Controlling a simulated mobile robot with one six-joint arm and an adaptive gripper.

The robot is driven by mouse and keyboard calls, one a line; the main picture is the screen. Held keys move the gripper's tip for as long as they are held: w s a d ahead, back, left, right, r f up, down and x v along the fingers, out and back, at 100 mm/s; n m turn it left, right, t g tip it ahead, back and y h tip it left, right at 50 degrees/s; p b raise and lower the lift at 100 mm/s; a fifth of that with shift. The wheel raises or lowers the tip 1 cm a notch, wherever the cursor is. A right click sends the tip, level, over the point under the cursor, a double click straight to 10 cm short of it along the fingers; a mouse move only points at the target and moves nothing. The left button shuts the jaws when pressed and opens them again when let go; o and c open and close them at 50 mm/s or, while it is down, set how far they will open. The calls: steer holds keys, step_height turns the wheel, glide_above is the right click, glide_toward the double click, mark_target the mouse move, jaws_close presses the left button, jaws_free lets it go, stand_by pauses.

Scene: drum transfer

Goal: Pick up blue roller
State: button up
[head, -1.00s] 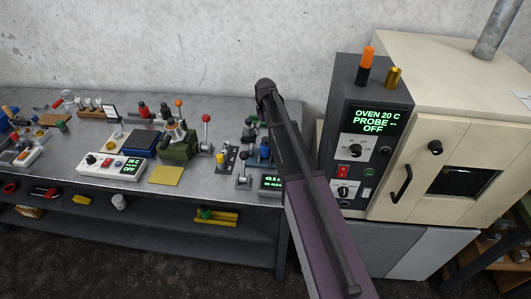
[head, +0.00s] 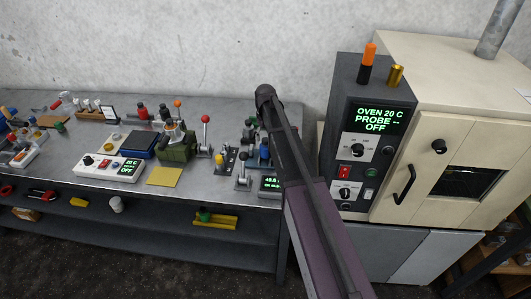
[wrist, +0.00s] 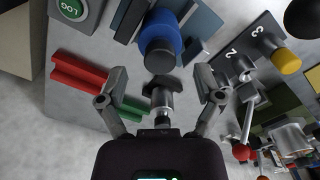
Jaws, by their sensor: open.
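The blue roller (wrist: 160,38) shows in the wrist view as a blue cylinder with a grey end face, at the top centre. In the head view a small blue part (head: 264,151) shows at the right end of the bench, partly behind my arm. My gripper (wrist: 160,80) is open, its two fingers spread wide. The roller lies just ahead of the fingertips, roughly centred between them. A dark and silver part stands between the fingers, below the roller in the picture. In the head view my arm hides the gripper.
A red rail (wrist: 78,76) and a green block (wrist: 132,108) lie to the left. A panel marked 2 and 3 with a yellow knob (wrist: 286,61) and a red-knobbed lever (wrist: 241,152) stand to the right. The oven (head: 455,110) stands right of the bench.

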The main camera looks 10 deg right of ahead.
mark_target(265, 139)
steer(key=shift+f+b, duration=1.3)
steer(key=shift+f, duration=0.3)
jaws_close()
